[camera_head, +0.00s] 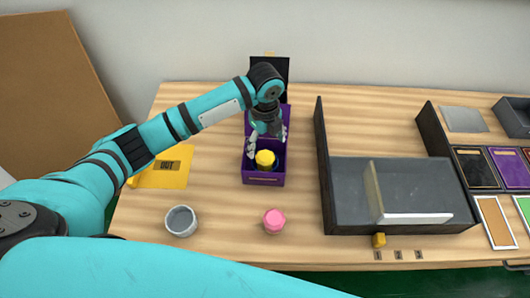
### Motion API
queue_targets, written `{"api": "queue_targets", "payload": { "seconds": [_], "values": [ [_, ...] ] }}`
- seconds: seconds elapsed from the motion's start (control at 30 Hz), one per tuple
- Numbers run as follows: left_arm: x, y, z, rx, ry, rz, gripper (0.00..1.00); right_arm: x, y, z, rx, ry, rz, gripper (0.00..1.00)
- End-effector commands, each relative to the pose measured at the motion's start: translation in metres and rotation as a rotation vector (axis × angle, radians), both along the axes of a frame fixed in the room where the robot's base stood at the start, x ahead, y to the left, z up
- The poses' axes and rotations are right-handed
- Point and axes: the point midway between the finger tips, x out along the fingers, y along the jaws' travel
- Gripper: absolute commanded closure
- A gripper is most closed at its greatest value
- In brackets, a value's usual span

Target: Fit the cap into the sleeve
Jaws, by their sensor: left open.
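A purple box (264,181), which may be the sleeve, stands at the middle of the table with its dark lid raised at the back. A yellow round piece (265,158) sits inside it, above something dark; I cannot tell whether it is the cap. My left gripper (268,142) is open and points down into the back of the box, just behind the yellow piece. The wrist hides part of the box's back and lid. A pink faceted piece (274,220), perhaps another cap, stands apart on the table in front of the box. My right gripper is out of view.
A grey cup (181,221) stands at the front left. A yellow "OUT" mat (172,178) lies behind it, partly under my arm. A grey tray (345,204) with a tall dark left wall and an upright divider stands on the right. Coloured panels (472,169) lie beyond it.

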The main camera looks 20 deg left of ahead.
Motion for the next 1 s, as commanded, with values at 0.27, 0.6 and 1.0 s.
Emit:
{"api": "queue_targets", "payload": {
  "seconds": [0.27,0.6,1.0],
  "values": [
    [0.001,0.0,0.044,0.0,-0.001,0.0,0.2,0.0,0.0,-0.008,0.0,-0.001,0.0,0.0],
    [0.0,0.0,0.053,0.001,0.002,0.0,0.2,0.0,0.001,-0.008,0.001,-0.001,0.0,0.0],
    [0.0,0.0,0.052,0.001,0.002,0.0,0.2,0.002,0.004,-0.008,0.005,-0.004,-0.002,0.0]
  ]
}}
